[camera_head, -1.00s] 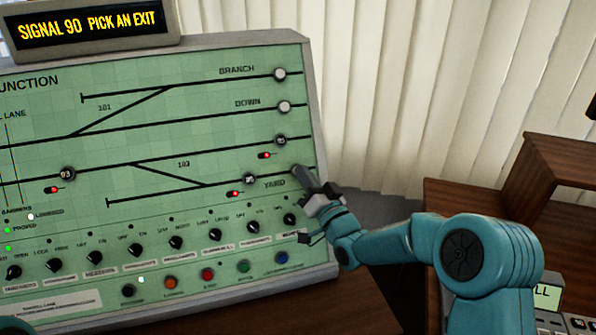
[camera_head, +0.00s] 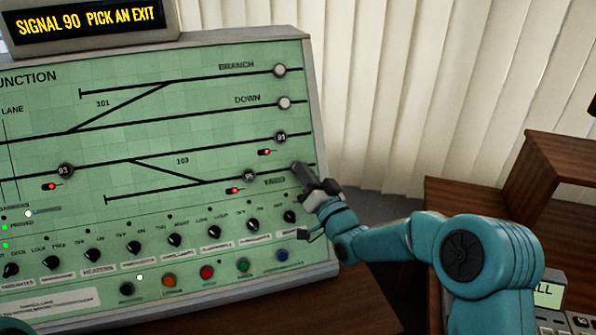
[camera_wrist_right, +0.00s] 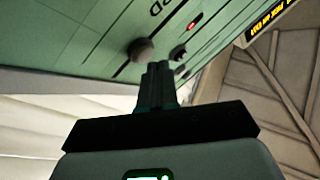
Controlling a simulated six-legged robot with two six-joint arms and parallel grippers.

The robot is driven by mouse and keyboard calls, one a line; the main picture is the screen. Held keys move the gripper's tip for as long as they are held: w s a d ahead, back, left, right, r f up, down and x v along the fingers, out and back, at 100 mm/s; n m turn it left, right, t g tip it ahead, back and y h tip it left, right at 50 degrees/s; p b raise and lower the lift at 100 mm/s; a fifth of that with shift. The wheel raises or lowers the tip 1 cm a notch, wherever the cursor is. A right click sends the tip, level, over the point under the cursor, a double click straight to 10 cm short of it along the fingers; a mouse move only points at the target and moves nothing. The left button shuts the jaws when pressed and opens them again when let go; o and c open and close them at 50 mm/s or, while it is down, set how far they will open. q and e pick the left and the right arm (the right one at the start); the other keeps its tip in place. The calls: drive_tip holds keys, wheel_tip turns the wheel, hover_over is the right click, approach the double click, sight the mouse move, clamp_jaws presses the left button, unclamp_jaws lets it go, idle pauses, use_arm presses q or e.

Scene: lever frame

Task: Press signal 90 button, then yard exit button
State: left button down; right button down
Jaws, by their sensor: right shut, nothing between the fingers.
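The green signal panel (camera_head: 215,130) carries a track diagram, and its display (camera_head: 95,22) reads "SIGNAL 90 PICK AN EXIT". My right gripper (camera_head: 298,168) is shut and empty, its tips at the panel's right edge by the YARD label (camera_head: 274,181). In the head view it covers the right end of the YARD line, so the yard exit button is hidden there. A dark numbered button (camera_head: 249,176) is left of the gripper. My left gripper is out of view.
White BRANCH (camera_head: 280,71) and DOWN (camera_head: 284,103) buttons sit above, with dark button 91 (camera_head: 281,137) between DOWN and my gripper. Knobs and coloured buttons line the panel's lower part. A wooden desk (camera_head: 480,195) stands right.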

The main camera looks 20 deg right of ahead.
idle(0.3)
drive_tip(key=shift+w+f+b, duration=0.25)
drive_tip(key=shift+w+b, duration=0.25)
drive_tip(key=shift+b, duration=0.05)
idle(0.6)
drive_tip(key=shift+s, duration=0.15)
drive_tip(key=shift+s+r+b, duration=0.4)
drive_tip(key=shift+s+b, duration=0.05)
drive_tip(key=shift+s, duration=0.2)
drive_tip(key=s, duration=0.1)
drive_tip(key=s+r+b, duration=0.1)
drive_tip(key=s, duration=0.1)
drive_tip(key=s+r, duration=0.1)
drive_tip(key=shift+s+r, duration=0.15)
drive_tip(key=shift+s, duration=0.05)
idle(0.3)
drive_tip(key=shift+r, duration=0.1)
